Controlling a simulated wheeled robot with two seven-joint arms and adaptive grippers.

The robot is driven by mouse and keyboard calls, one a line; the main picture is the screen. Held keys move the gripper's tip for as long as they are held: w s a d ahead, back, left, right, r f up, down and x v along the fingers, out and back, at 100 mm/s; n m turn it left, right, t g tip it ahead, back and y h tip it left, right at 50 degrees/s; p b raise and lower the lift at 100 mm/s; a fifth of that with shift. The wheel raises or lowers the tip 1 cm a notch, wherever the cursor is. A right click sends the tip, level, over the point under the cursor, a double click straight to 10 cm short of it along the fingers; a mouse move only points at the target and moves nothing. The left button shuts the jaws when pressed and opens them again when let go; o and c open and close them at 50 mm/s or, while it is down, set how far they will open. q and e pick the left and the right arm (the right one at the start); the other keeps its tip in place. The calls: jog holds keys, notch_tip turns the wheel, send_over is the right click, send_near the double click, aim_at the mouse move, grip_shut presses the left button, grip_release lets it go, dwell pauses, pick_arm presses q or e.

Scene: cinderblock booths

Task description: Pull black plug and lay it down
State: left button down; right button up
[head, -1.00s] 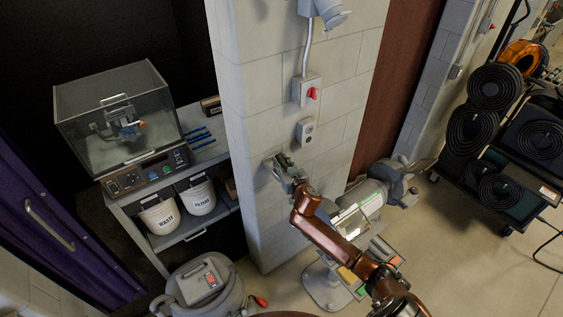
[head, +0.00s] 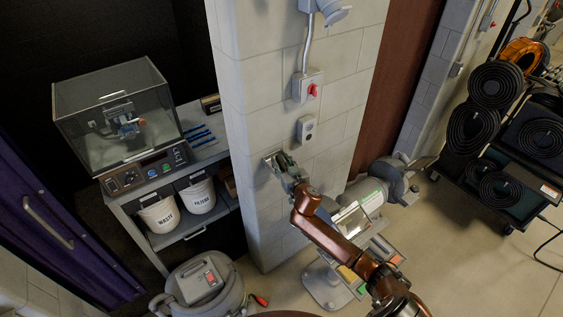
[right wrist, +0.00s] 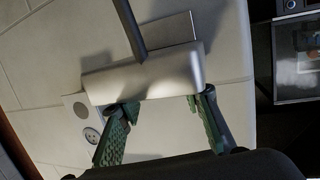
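My right gripper (head: 282,164) is at the face of the cinderblock pillar, beside a small plate (head: 268,158) and below and left of a grey socket plate (head: 306,129). In the right wrist view its two green-padded fingers (right wrist: 163,112) are apart, with their tips at the lower edge of a pale metallic body (right wrist: 145,76). A dark bar (right wrist: 130,28) runs up from that body. I cannot tell whether the fingertips touch it. No clearly black plug can be made out; the dark bar may belong to it. My left gripper is out of view.
A switch box with a red knob (head: 308,88) is on the pillar. A shelf with a clear-lidded machine (head: 120,115) and white buckets (head: 160,215) stands left. A vacuum-like machine (head: 203,285) is on the floor; a cart with black coils (head: 500,140) stands right.

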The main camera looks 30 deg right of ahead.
jog(key=shift+o, duration=0.9)
jog(key=shift+f, duration=0.1)
jog(key=shift+s, duration=0.25)
jog(key=v, duration=1.1)
jog(key=shift+s, duration=0.3)
